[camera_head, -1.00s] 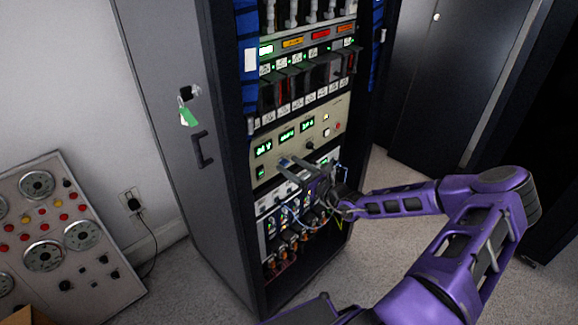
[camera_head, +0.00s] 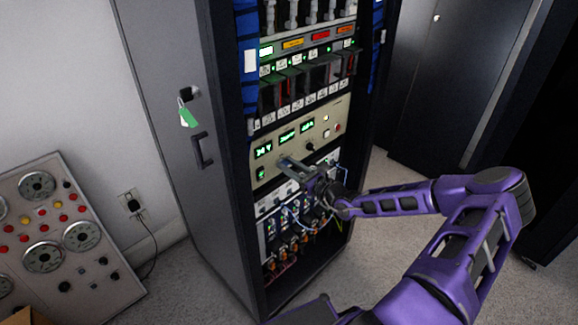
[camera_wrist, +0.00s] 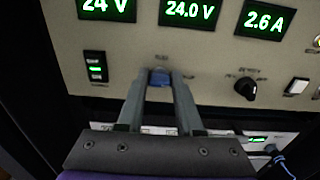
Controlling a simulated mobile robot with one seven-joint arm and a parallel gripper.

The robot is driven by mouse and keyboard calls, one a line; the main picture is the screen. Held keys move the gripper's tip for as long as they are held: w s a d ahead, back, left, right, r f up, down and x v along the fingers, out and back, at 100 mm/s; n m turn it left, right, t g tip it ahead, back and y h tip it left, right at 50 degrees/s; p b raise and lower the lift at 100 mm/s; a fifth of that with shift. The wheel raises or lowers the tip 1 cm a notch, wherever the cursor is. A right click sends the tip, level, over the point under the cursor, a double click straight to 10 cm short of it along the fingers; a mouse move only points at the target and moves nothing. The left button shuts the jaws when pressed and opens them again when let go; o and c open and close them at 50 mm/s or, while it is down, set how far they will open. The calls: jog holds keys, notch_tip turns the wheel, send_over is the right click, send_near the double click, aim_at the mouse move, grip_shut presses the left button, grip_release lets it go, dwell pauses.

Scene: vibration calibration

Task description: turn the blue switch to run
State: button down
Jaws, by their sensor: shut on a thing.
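The blue switch (camera_wrist: 159,78) sits low on the beige panel (camera_wrist: 205,52) in the wrist view, below the middle green display. My gripper (camera_wrist: 160,84) reaches to the panel with one finger on each side of the switch and is shut on it. In the head view, my gripper (camera_head: 284,161) is at the front of the beige panel (camera_head: 324,136) in the rack, and I cannot make out the switch there. The small lettering around the switch is too blurred to read, so its setting cannot be told.
A black knob (camera_wrist: 246,88) and a white button (camera_wrist: 297,87) are right of the switch. Several green displays are above it. Cables (camera_head: 296,208) hang below my gripper. The grey rack door (camera_head: 170,130) with a green key tag (camera_head: 187,117) stands left.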

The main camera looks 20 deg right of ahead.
jog(key=shift+r+n+p, duration=0.1)
jog(key=shift+n+p, duration=0.2)
jog(key=shift+p, duration=0.15)
jog(key=n+p, duration=0.2)
jog(key=shift+a+r+n+p, duration=0.1)
jog(key=shift+n+p, duration=0.2)
jog(key=shift+n, duration=0.1)
jog(key=n+p, duration=0.2)
jog(key=n, duration=0.3)
jog(key=shift+f, duration=0.2)
jog(key=shift+f+n, duration=0.2)
jog(key=shift+n, duration=4.5)
jog(key=c, duration=0.6)
grip_release()
jog(key=shift+o, duration=0.2)
